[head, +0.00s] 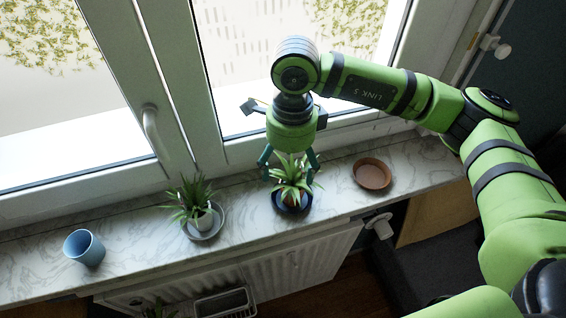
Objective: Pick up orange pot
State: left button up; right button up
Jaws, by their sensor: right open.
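A small round terracotta-orange pot or dish (372,174) sits on the marble windowsill, right of my right gripper. It looks shallow and empty from above, and nothing touches it. My right gripper (290,172) points down over a spiky green plant (293,187) in a dark blue pot (291,207). Its fingers are spread apart on either side of the leaves; I cannot tell whether they touch them. My left gripper is not in view.
A second green plant in a pale pot (205,222) stands on a grey saucer on the windowsill (130,225). A blue cup (84,248) stands at the far left. The window frame and its handle (150,127) rise behind. A white radiator (255,273) is below the sill.

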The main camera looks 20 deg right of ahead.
aim_at(293, 185)
jog(key=shift+w+d+r, duration=0.15)
jog(key=shift+w+d, duration=0.15)
jog(key=shift+d, duration=0.25)
jog(key=shift+s+a+f+h+p, duration=0.1)
jog(key=shift+s+f+h+p, duration=0.3)
jog(key=shift+s+p, duration=0.4)
jog(key=f+p, duration=0.1)
jog(key=f, duration=0.1)
jog(key=f+p, duration=0.2)
jog(key=f, duration=0.1)
jog(key=shift+w, duration=0.2)
jog(key=shift+s+f, duration=0.15)
jog(key=shift+f, duration=0.15)
jog(key=shift+c, duration=0.4)
jog(key=c, duration=1.4)
